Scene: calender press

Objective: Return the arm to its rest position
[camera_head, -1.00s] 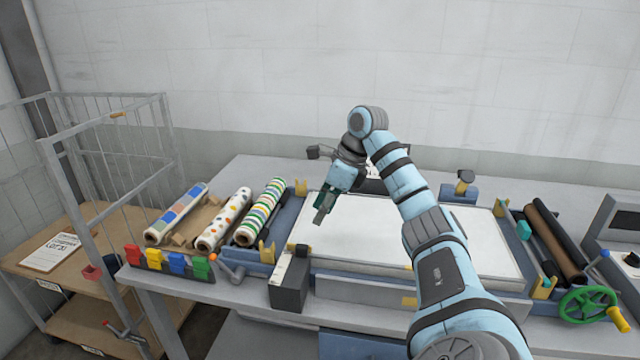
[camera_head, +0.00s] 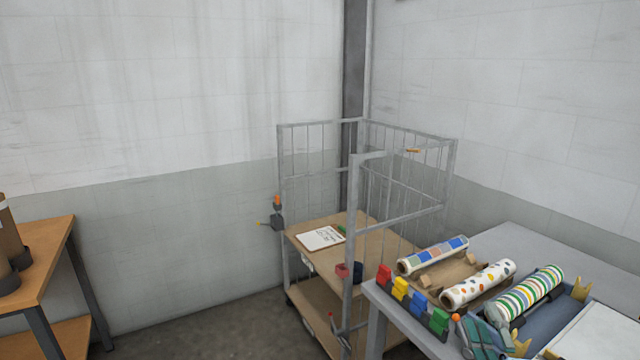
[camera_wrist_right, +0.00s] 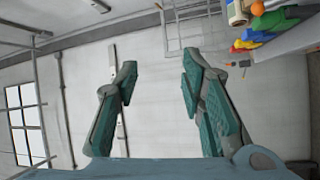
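My right gripper (camera_head: 488,337) shows only in part at the bottom edge of the head view, right of centre, in front of the front corner of the grey table. In the right wrist view its two teal fingers (camera_wrist_right: 160,66) stand apart with nothing between them. Behind the fingers in that view are a grey-white wall and cage bars. Most of the right arm is out of the head view. My left gripper is in neither view.
The grey table (camera_head: 500,243) holds three patterned rolls (camera_head: 478,285) and coloured blocks (camera_head: 400,290) at its edge. A wire cage cart (camera_head: 449,165) with a clipboard (camera_head: 320,238) stands beside it. A wooden table (camera_head: 52,240) is at left; open floor (camera_head: 220,325) lies between.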

